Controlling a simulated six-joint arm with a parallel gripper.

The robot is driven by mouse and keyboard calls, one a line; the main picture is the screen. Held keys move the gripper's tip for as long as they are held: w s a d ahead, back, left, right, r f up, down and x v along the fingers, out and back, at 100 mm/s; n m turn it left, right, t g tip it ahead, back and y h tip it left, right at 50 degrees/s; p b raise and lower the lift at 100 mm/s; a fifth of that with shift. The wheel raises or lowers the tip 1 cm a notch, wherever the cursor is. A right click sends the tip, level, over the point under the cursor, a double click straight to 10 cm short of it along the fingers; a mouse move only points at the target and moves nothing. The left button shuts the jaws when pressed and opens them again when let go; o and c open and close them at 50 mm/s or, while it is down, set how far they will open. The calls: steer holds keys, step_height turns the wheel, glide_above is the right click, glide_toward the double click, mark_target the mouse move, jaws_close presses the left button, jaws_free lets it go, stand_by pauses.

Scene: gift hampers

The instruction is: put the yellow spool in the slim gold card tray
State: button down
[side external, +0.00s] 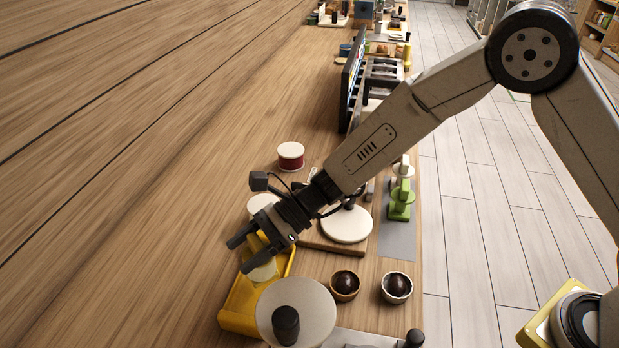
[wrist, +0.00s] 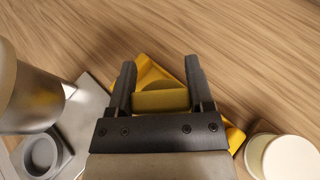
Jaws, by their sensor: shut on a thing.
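My gripper (side external: 242,256) is shut on the yellow spool (side external: 263,270), which has a pale end and a yellow band. In the wrist view the spool (wrist: 160,101) sits between the two dark fingers, its far part shaded. The slim gold card tray (side external: 240,306) lies on the wooden counter under the gripper. Its yellow edges also show behind and right of the fingers in the wrist view (wrist: 235,137). The spool is over the tray, within its outline in the side view. I cannot tell whether it touches the tray floor. The fingers hide part of the spool.
A red-banded spool (side external: 291,155) stands farther back. A pale round lid (side external: 261,203) is close behind the gripper. A large pale disc with a black knob (side external: 296,312) stands close in front of the tray. Two small bowls (side external: 345,285) sit to the right. The counter at left is bare.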

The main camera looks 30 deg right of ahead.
steer(key=shift+w+a+f, duration=0.15)
steer(key=shift+f, duration=0.05)
steer(key=shift+w+f, duration=0.15)
steer(key=shift+f, duration=0.05)
steer(key=shift+a+f, duration=0.1)
steer(key=shift+f, duration=1.45)
steer(key=shift+f, duration=0.1)
jaws_free()
